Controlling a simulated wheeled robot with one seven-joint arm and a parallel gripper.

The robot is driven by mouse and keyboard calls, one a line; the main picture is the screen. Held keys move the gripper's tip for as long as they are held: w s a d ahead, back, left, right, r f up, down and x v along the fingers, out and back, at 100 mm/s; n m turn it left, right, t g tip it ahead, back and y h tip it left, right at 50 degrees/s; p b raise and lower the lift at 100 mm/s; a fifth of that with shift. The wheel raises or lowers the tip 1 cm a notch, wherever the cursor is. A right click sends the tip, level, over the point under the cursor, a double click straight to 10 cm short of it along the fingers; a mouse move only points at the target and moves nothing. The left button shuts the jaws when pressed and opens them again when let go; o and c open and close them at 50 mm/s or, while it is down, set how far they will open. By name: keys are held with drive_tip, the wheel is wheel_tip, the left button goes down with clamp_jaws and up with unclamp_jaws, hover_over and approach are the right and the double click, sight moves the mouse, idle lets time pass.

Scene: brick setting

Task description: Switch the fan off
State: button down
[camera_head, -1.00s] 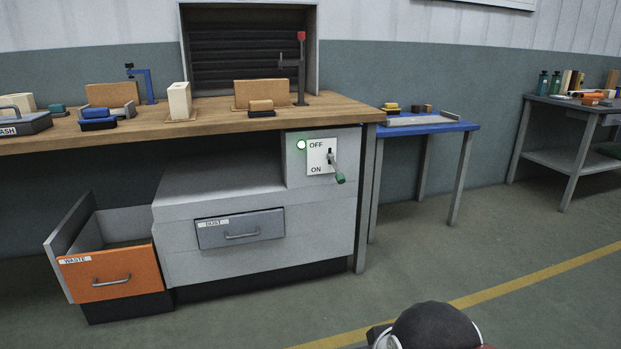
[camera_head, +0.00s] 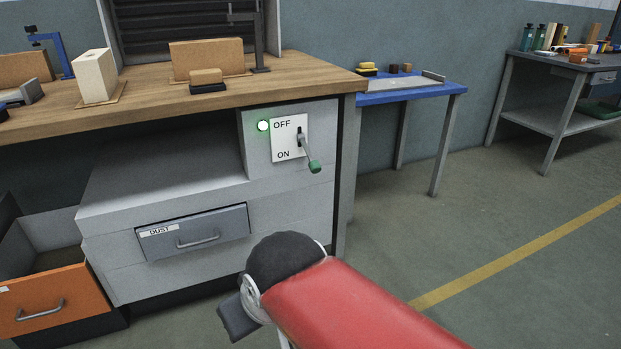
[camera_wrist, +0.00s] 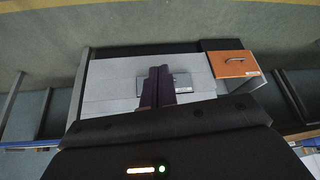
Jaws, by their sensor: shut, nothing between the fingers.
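The switch plate (camera_head: 290,138), marked OFF at the top and ON at the bottom, is on the grey cabinet under the workbench. Its lever (camera_head: 307,153) has a green tip and slants down and outward, with the tip beside and below the ON mark. A round green light (camera_head: 263,126) glows left of OFF. In the wrist view my gripper (camera_wrist: 161,72) is shut and empty, its fingers in front of the grey cabinet and partly covering the DUST drawer (camera_wrist: 183,81). I cannot make out the switch in that view. In the head view my arm is low in front of the cabinet.
The DUST drawer (camera_head: 195,233) is closed. The orange WASTE drawer (camera_head: 44,301) is pulled out at lower left. The wooden worktop (camera_head: 140,98) overhangs the switch. A blue table (camera_head: 415,92) stands to the right. The floor right of the cabinet is free.

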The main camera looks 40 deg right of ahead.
drive_tip(key=shift+f, duration=0.1)
drive_tip(key=w+a+f+m+g+y+b, duration=0.25)
drive_tip(key=w+f+y, duration=0.3)
drive_tip(key=w, duration=0.35)
drive_tip(key=w+a+f+m+g+y+b, duration=0.1)
drive_tip(key=w+a+f+m+y+b, duration=0.2)
drive_tip(key=w+f, duration=0.45)
drive_tip(key=w+d+m+t+y+b, duration=0.25)
drive_tip(key=w+d+m+y, duration=0.2)
drive_tip(key=w, duration=0.35)
drive_tip(key=w+d+f+m+t+b, duration=0.1)
drive_tip(key=w+d+m+t, duration=0.2)
drive_tip(key=d+t, duration=0.3)
drive_tip(key=w+d+m+t+b, duration=0.1)
drive_tip(key=w+d+m+t, duration=0.25)
drive_tip(key=d, duration=0.45)
drive_tip(key=w+d+f+m+t, duration=0.1)
drive_tip(key=w+d+m+t, duration=0.1)
drive_tip(key=d+m+t, duration=0.4)
drive_tip(key=s+d+f+m+t+h+b, duration=0.1)
drive_tip(key=d+f+m+t+h, duration=0.1)
drive_tip(key=d+m+h, duration=0.4)
drive_tip(key=s+d+f+m+t+h, duration=0.2)
drive_tip(key=d+m+h, duration=0.4)
drive_tip(key=d+h, duration=0.5)
drive_tip(key=d+t, duration=0.1)
drive_tip(key=d, duration=0.3)
drive_tip(key=shift+s+d+f+b, duration=0.2)
drive_tip(key=shift+d+f+b, duration=0.1)
drive_tip(key=shift+d+b, duration=0.1)
